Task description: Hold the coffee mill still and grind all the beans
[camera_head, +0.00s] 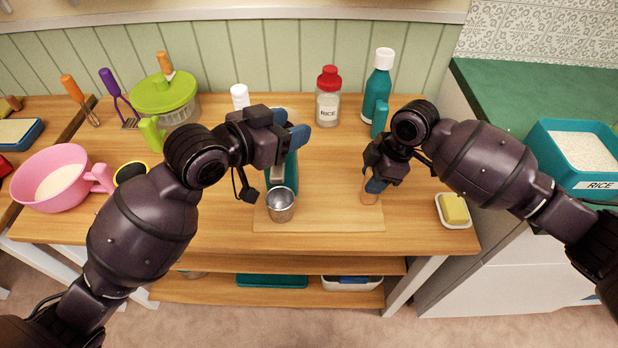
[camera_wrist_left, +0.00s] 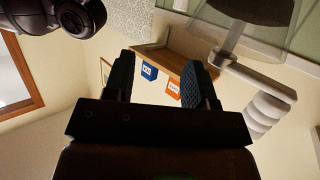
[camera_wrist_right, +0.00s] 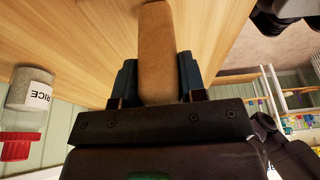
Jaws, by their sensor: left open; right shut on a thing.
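A teal body (camera_head: 283,175), which looks like the coffee mill, stands on a wooden board (camera_head: 330,222). My left arm hides its upper part. A metal cup (camera_head: 281,205) is at its front. My left gripper (camera_head: 291,128) is open above and behind the teal body; in the left wrist view nothing sits between its fingers (camera_wrist_left: 160,80). My right gripper (camera_head: 374,184) is shut on a tan wooden cylinder (camera_head: 369,196) over the board's right side. The right wrist view shows this cylinder (camera_wrist_right: 156,50) between the fingers. I cannot tell whether it joins the mill. No beans are clearly visible.
A rice jar (camera_head: 328,100) and a teal bottle (camera_head: 378,85) stand behind. A soap dish (camera_head: 455,211) is at the right, near the table edge. A pink bowl (camera_head: 50,178) and a green spinner (camera_head: 164,97) are at the left.

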